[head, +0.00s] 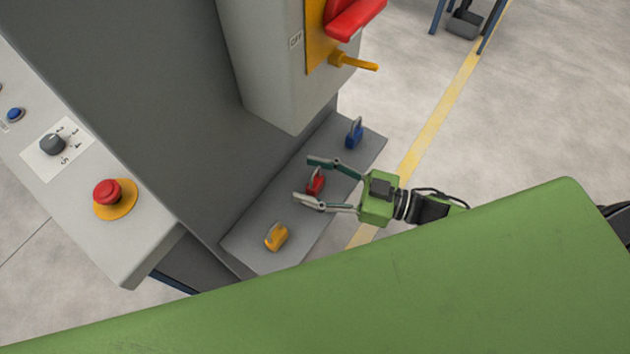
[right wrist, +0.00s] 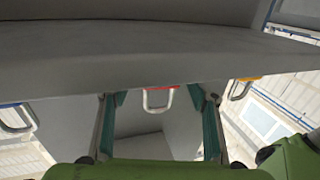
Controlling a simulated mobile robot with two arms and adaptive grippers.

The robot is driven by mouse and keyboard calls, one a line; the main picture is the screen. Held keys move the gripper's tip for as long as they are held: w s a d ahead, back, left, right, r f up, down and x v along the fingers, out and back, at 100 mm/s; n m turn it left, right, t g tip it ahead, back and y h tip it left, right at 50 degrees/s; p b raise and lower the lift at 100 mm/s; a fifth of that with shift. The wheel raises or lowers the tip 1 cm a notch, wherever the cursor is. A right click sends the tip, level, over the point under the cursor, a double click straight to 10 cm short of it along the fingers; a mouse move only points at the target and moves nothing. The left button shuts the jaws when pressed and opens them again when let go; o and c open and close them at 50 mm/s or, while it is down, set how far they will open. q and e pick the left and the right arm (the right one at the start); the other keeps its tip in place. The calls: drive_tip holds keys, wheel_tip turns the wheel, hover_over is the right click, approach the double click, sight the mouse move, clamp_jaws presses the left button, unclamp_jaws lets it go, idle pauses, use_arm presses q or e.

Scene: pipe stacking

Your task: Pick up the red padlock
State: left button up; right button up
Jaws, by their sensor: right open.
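The red padlock (head: 316,183) sits on the grey shelf (head: 358,185) of the machine, between the other two padlocks. My right gripper (head: 303,179) reaches in from the right with its fingers wide open. One finger is on each side of the red padlock in the head view, and nothing is held. In the right wrist view, the red padlock's light shackle (right wrist: 147,101) and a strip of its red body appear between the two green-lined fingers (right wrist: 157,97). The shelf edge hides most of the body there. Contact with the fingers is not visible. My left gripper is not in view.
A blue padlock (head: 354,135) is at the shelf's far end and a yellow padlock (head: 276,237) at its near end. A grey switch box (head: 262,70) with a red handle (head: 352,18) overhangs the shelf. A control panel with a red button (head: 107,192) is at left.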

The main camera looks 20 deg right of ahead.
sight(313, 173)
drive_tip(key=c, duration=1.3)
drive_tip(key=shift+r, duration=0.15)
drive_tip(key=shift+r, duration=0.3)
wheel_tip(313, 173, up, 3)
drive_tip(key=shift+s+f, duration=0.1)
drive_tip(key=shift+s, duration=0.05)
drive_tip(key=s+a+r, duration=0.9)
drive_tip(key=a, duration=0.1)
drive_tip(key=shift+r, duration=0.2)
